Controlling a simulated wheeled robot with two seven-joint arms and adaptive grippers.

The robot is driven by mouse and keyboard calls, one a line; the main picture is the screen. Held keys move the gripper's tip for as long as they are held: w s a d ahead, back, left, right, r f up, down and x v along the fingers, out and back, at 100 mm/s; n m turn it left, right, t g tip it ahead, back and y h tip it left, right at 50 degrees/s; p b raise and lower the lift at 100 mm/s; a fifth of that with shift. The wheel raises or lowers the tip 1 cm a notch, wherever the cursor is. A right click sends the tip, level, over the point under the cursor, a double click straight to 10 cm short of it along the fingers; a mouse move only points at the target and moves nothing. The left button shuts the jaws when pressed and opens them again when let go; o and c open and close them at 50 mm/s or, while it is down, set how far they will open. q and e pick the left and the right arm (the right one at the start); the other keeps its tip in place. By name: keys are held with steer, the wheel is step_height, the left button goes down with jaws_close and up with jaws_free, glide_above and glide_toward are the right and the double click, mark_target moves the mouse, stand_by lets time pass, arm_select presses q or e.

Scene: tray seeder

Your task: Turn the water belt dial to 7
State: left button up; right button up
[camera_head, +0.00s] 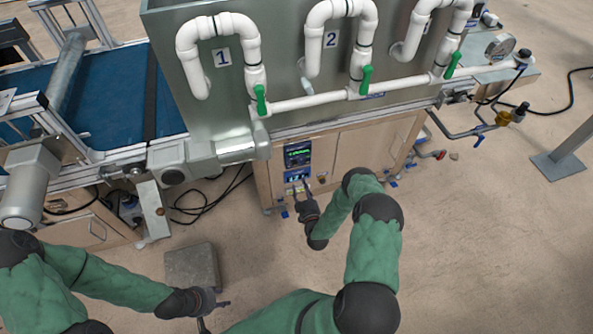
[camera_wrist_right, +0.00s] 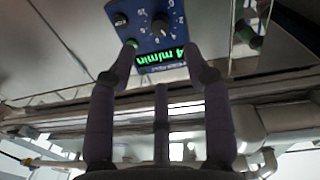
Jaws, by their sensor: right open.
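In the right wrist view a blue control panel (camera_wrist_right: 172,22) appears upside down. It carries a round black dial (camera_wrist_right: 160,25) with a ring of numbers, and a green display (camera_wrist_right: 160,57) that seems to read 4 m/min. The dial's pointer is too small to read. In the head view two small panels are on the cabinet front, an upper dark one (camera_head: 298,154) and a lower blue one (camera_head: 298,174). My right gripper (camera_head: 301,187) is open and empty just in front of the lower panel, apart from the dial. My left gripper (camera_head: 222,304) hangs low, away from the cabinet, its jaws unclear.
White pipes (camera_head: 220,27) with green valve handles (camera_head: 260,100) stand above the cabinet (camera_head: 360,150). A blue conveyor belt (camera_head: 115,100) lies to the left. A grey block (camera_head: 191,266) sits on the floor near my left gripper. The floor on the right is mostly open.

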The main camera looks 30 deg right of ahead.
mark_target(296, 166)
steer(key=b+x, duration=0.2)
steer(key=x, duration=0.6)
steer(key=shift+w+f+b, duration=0.1)
steer(key=shift+w+b, duration=0.05)
steer(key=shift+b, duration=0.25)
steer(key=shift+w+d, duration=0.2)
steer(key=shift+w, duration=0.4)
jaws_close()
